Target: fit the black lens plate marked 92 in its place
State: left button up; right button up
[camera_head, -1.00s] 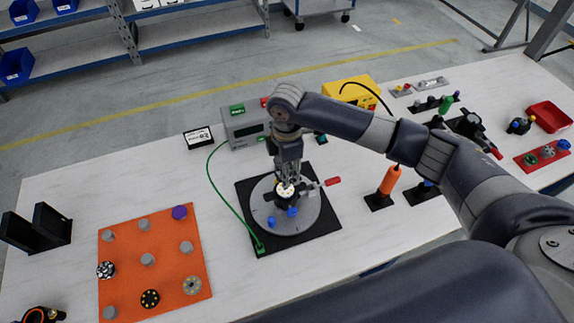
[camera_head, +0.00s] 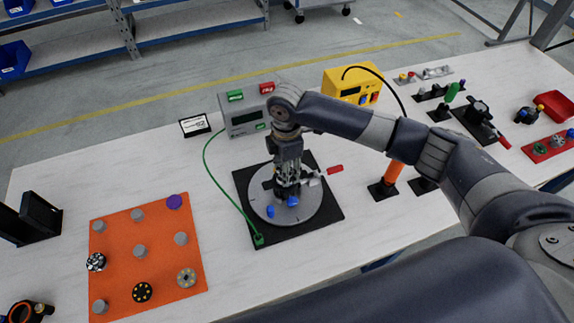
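My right gripper (camera_head: 287,186) points down over the round grey turntable (camera_head: 316,213) on a black base. Its fingers are among the dark fixture at the turntable's centre; I cannot tell whether they are open, shut or holding a plate. Two blue knobs (camera_head: 292,201) sit by the fixture. My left gripper is not in view.
A red-handled clamp (camera_head: 334,170) stands at the turntable's right. A green cable (camera_head: 217,182) runs from the grey meter box (camera_head: 245,120) to the base. An orange-handled tool (camera_head: 391,173) stands further right. Grey pegs and a purple cap (camera_head: 174,201) are on the mat.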

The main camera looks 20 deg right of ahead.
jog(key=shift+f+p, duration=0.15)
jog(key=shift+p, duration=0.55)
dwell(1.0)
jog(key=o, duration=0.5)
jog(key=shift+o, duration=0.2)
jog(key=o, duration=0.6)
notch_tip(320, 180, up, 12)
jog(key=shift+f, duration=0.1)
dwell(0.6)
